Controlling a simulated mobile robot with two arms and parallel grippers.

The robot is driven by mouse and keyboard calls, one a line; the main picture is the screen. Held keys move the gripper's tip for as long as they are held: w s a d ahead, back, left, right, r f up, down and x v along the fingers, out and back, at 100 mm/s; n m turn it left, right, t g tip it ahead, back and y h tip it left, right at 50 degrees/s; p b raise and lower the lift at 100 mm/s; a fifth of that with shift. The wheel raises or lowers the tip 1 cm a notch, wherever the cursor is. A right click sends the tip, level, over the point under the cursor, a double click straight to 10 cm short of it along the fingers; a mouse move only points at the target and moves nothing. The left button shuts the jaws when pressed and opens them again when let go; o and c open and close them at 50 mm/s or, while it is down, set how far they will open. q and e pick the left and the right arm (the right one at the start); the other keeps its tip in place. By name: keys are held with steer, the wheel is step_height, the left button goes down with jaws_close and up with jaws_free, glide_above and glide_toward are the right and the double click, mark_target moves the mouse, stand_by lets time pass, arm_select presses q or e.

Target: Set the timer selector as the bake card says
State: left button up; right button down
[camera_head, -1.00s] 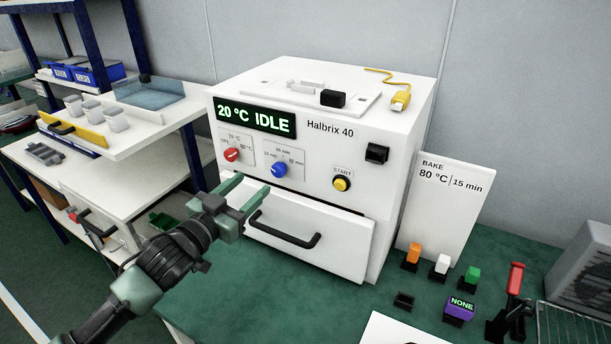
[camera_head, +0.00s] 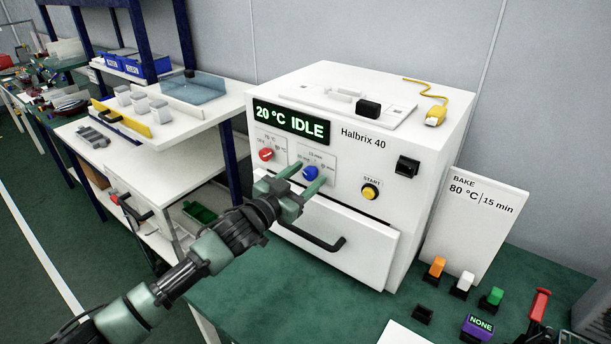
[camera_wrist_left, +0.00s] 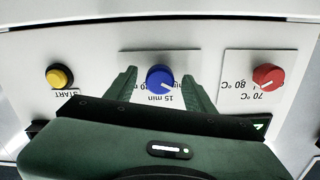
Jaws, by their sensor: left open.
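The blue timer selector (camera_head: 310,173) is on the front of the white Halbrix 40 oven (camera_head: 430,160). In the left wrist view, upside down, the blue knob (camera_wrist_left: 160,77) has a white mark toward the lower right. The "15 min" label is straight below it there; the finger hides the label on the right. My left gripper (camera_head: 304,176) is open, and its fingertips (camera_wrist_left: 161,80) show on either side of the knob, without visible contact. The bake card (camera_head: 475,220) stands right of the oven and reads "BAKE 80 °C | 15 min". The display (camera_head: 291,120) reads "20 °C IDLE".
The red temperature knob (camera_head: 266,155) and yellow START button (camera_head: 370,192) flank the selector. The drawer handle (camera_head: 312,237) juts out below. Orange, white and green switches (camera_head: 463,284) and a purple "NONE" block (camera_head: 478,327) are at the right. A side table with boxes is at left.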

arm_select(q)
jaws_close()
steer(key=m, duration=0.6)
steer(key=shift+m, duration=0.3)
steer(key=m, duration=0.5)
steer(key=shift+f+p, duration=0.1)
steer(key=shift+p, duration=0.3)
arm_select(e)
steer(key=shift+w+a+r, duration=0.2)
steer(key=shift+w+r, duration=0.1)
steer(key=shift+r, duration=0.1)
arm_select(q)
steer(key=shift+s, duration=0.1)
arm_select(e)
steer(key=shift+a, duration=0.15)
arm_select(q)
jaws_free()
